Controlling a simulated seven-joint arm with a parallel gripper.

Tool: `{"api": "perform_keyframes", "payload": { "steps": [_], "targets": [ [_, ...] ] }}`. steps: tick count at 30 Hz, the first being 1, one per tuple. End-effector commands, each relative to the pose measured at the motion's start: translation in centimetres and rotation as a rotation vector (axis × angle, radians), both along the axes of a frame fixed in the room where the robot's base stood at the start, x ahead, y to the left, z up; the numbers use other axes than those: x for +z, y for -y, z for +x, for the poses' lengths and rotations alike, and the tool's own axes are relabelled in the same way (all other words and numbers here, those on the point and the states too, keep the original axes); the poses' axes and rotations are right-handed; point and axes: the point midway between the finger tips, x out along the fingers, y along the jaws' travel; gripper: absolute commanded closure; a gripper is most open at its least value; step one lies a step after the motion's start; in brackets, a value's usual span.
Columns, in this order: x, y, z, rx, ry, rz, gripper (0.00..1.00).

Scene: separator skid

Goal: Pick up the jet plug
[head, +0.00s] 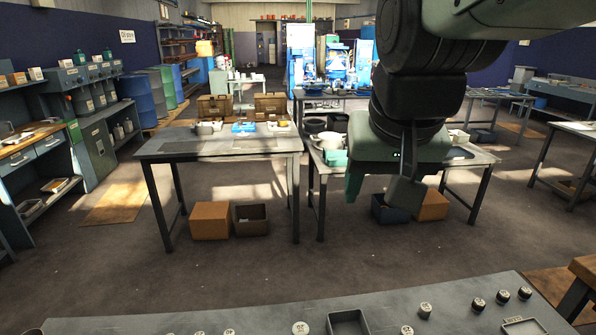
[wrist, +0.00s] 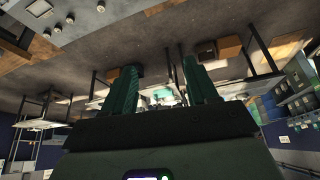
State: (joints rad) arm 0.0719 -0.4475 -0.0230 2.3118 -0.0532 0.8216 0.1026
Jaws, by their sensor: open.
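Several small round plugs stand on the near grey bench (head: 200,322) along the bottom of the head view. My gripper (head: 380,194) hangs in the air above and beyond this bench, well apart from the plugs. In the wrist view my gripper (wrist: 162,76) shows two green fingers spread apart with nothing between them. The bench and small plugs show at the wrist view's upper left.
An open dark tray (head: 348,322) sits among the plugs on the near bench. A wooden stool or table corner (head: 588,270) is at its right. Across the open floor, two tables (head: 215,150) hold parts. An orange box (head: 210,220) stands below the left one.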

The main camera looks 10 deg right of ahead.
Motion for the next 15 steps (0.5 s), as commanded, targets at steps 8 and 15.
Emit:
{"api": "perform_keyframes", "payload": {
  "steps": [8,15],
  "targets": [
    [-3.7,8.9,8.9,-0.178,-0.171,-0.081,0.42],
    [-11.0,19.0,13.9,-0.309,-0.298,-0.056,0.42]
  ]
}}
